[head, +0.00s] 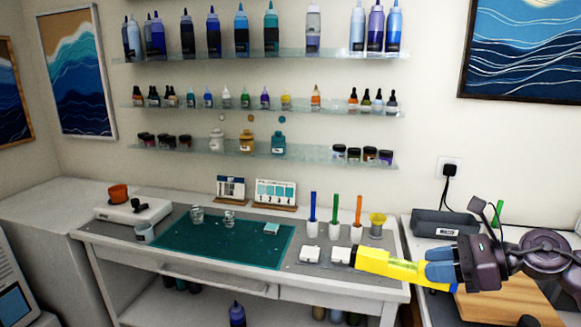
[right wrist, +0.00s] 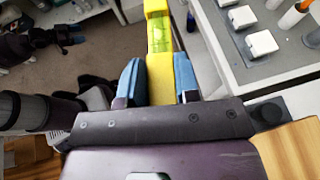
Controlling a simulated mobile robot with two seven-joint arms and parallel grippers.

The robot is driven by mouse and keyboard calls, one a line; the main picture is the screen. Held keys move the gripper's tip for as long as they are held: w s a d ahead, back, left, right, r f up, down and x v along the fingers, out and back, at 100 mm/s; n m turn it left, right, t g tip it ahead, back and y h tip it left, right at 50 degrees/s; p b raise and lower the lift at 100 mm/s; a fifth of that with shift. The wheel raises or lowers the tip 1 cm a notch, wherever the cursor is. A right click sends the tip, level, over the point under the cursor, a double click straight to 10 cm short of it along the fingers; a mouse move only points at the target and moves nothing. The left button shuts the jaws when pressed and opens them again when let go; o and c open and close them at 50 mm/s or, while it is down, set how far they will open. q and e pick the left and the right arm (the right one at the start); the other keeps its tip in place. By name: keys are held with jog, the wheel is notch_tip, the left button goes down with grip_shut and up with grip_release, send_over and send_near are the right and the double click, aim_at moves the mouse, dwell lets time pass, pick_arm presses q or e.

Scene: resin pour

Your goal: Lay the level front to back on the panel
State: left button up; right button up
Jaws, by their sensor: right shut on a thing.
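The yellow level (head: 388,264) is in my right gripper (head: 438,268), in the air at the right end of the workbench. It points left, with its far end in front of the white blocks in the head view. In the right wrist view the level (right wrist: 158,65) lies between the two blue fingers of my right gripper (right wrist: 160,85), with its green vial showing. A wooden panel (head: 500,308) lies on the right-hand table below my right gripper, partly hidden by it. The panel's corner shows in the right wrist view (right wrist: 292,150).
The bench holds a teal mat (head: 215,248), small white blocks (head: 311,254), colored sticks in white holders (head: 335,228) and a yellow cup (head: 377,222). A grey bin (head: 440,224) stands behind the panel. A gap separates bench and table.

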jog(key=shift+w+a+r+m+t+h, duration=0.3)
jog(key=shift+a+m+t+h, duration=0.05)
jog(key=shift+m+t, duration=0.3)
jog(key=shift+w+a+r+m+t+h, duration=0.25)
jog(key=shift+a+r+m+t+h, duration=0.1)
jog(key=shift+m+t, duration=0.25)
jog(key=shift+w+f+m+t+h, duration=0.2)
jog(key=shift+f+m+t+h, duration=0.1)
jog(key=shift+m+t+h, duration=0.5)
jog(key=shift+f+m+t, duration=0.1)
jog(key=shift+m+t, duration=0.15)
jog(key=shift+m, duration=0.1)
jog(key=shift+d+f+m+t+h, duration=0.15)
jog(key=shift+f+m+t+h, duration=0.55)
jog(key=shift+m+h, duration=0.5)
jog(key=shift+s+d+f+m+t+h, duration=0.15)
jog(key=shift+d+f+m+t+h, duration=0.1)
jog(key=shift+f+m+h, duration=0.35)
jog(key=shift+s+d+f+m+t+h, duration=0.15)
jog(key=shift+f+m+t+h, duration=0.1)
jog(key=shift+f+m+h, duration=0.3)
jog(key=s+d+f+m+h, duration=0.2)
jog(key=s+f+m+h, duration=0.3)
jog(key=f, duration=0.3)
jog(key=s+a+n+t, duration=0.1)
jog(key=a, duration=0.6)
jog(key=shift+a, duration=0.35)
jog(key=shift+s+f+n+y, duration=0.15)
jog(key=shift+n+y, duration=0.1)
